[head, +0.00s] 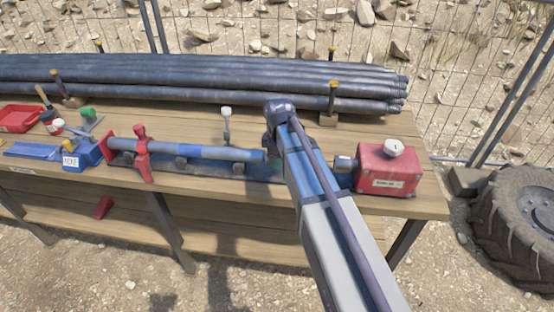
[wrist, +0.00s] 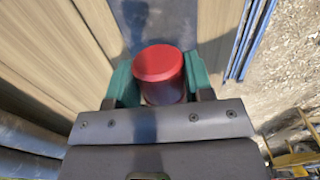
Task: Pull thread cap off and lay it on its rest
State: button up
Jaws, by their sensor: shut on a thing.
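The red thread cap (wrist: 158,64) shows in the wrist view, a short red cylinder between the green fingers of my gripper (wrist: 160,80). The fingers are shut on its sides. In the head view my arm hides the gripper and the cap. A grey-blue pipe (head: 215,152) lies along the bench in a red clamp (head: 142,155), and its right end is close to my arm. I cannot tell whether the cap touches the pipe. I cannot make out a cap rest for certain.
A red box (head: 385,170) with a white knob stands right of my arm on the wooden bench (head: 430,195). Long dark pipes (head: 200,75) lie along the back. A blue block (head: 82,155) and red tray (head: 20,118) are at left. A white-topped post (head: 226,122) stands behind the pipe.

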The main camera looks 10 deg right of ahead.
jog(key=shift+s+d, duration=0.3)
jog(key=shift+d, duration=0.45)
jog(key=shift+s+d, duration=0.25)
jog(key=shift+d, duration=0.45)
jog(key=shift+s+d, duration=0.3)
jog(key=shift+d, duration=0.45)
jog(key=shift+c, duration=0.4)
notch_tip(320, 180, up, 8)
jog(key=p, duration=0.7)
jog(key=shift+f, duration=0.25)
jog(key=shift+a, duration=0.1)
